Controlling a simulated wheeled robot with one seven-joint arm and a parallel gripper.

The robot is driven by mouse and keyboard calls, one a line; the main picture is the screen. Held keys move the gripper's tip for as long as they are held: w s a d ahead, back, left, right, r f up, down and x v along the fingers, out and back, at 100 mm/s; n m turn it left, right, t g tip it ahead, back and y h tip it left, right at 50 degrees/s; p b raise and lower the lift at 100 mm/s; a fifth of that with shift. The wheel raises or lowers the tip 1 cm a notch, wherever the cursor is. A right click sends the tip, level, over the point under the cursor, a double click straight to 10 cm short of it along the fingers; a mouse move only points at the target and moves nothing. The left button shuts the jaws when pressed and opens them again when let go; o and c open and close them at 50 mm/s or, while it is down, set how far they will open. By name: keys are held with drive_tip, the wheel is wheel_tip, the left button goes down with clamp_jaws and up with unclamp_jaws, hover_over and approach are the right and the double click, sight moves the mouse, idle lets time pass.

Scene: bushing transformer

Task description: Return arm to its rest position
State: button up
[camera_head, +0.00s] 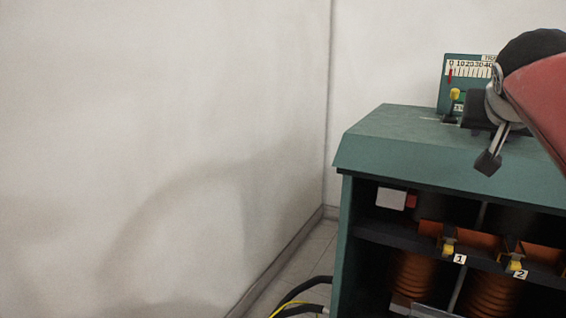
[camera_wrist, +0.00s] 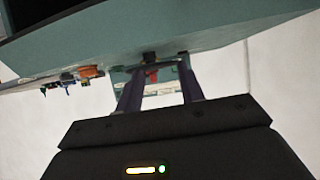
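My gripper (camera_head: 490,140) is at the right in the head view, just above the top of the green transformer cabinet (camera_head: 400,130). My red and black arm partly covers the cabinet's right side. In the wrist view my gripper (camera_wrist: 158,68) shows two dark fingers spread apart with nothing held between them. The dial panel (camera_wrist: 158,92) shows behind the fingers there. In the head view the dial panel (camera_head: 463,72) stands on the cabinet top, with a red needle near 0. A yellow-knobbed lever (camera_head: 454,95) is in front of it, left of my gripper.
The cabinet's open front holds copper-coloured coils (camera_head: 492,294) and yellow-tipped terminals marked 1 (camera_head: 448,247) and 2 (camera_head: 514,264). Black and yellow cables (camera_head: 300,301) lie at its lower left. A plain wall (camera_head: 160,140) fills the left, with free room before it.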

drive_tip(key=s+a+f+n+g+y, duration=0.1)
drive_tip(key=s+a+f, duration=0.4)
drive_tip(key=f, duration=0.5)
drive_tip(key=s+a+f+n+g+y, duration=0.2)
drive_tip(key=s+a+f, duration=0.3)
drive_tip(key=a+f, duration=0.4)
drive_tip(key=s+a+f+n+g+y, duration=0.1)
drive_tip(key=s+a+f+n+y, duration=0.2)
drive_tip(key=a+f, duration=0.4)
wheel_tip(320, 180, down, 6)
drive_tip(key=shift+s+a+f+n+g+y, duration=0.15)
drive_tip(key=shift+s+a+n+g+y, duration=0.2)
drive_tip(key=shift+s+y, duration=0.45)
drive_tip(key=shift+s+d, duration=0.1)
drive_tip(key=shift+s, duration=0.05)
